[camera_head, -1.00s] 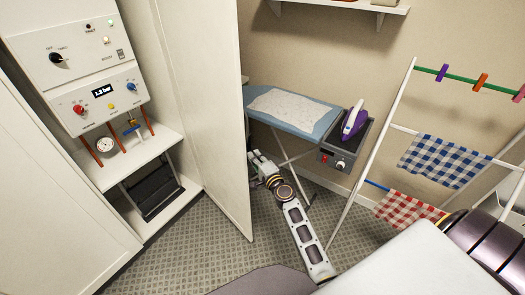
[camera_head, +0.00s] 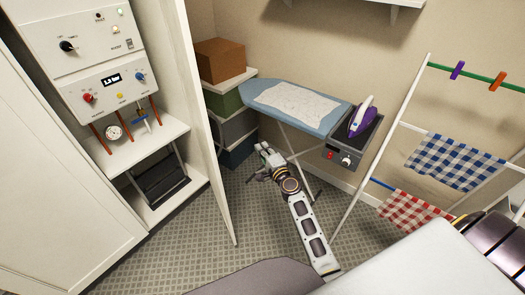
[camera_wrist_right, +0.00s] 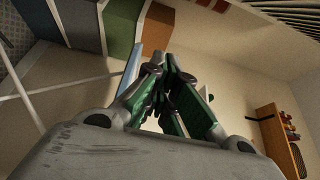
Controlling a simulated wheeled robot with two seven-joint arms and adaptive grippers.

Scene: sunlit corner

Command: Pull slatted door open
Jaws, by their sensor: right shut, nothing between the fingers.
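The door (camera_head: 188,95) is a tall pale panel standing out from the right side of the white cabinet, which is open. I see it at a steep angle, and its visible face looks plain, with no slats that I can make out. My right gripper (camera_head: 258,162) is low over the floor, to the right of the door's free edge and apart from it. Its fingers are shut and empty; they also show in the right wrist view (camera_wrist_right: 160,68). Dark slats (camera_wrist_right: 290,12) show at that view's top right; I cannot tell what they belong to. My left gripper is out of view.
Inside the cabinet is a control panel (camera_head: 100,60) with knobs and a gauge. Stacked boxes (camera_head: 225,98) stand behind the door. An ironing board (camera_head: 262,95) with an iron (camera_head: 362,115) and a drying rack (camera_head: 385,140) stand to the right. Patterned floor (camera_head: 190,250) is clear before the door.

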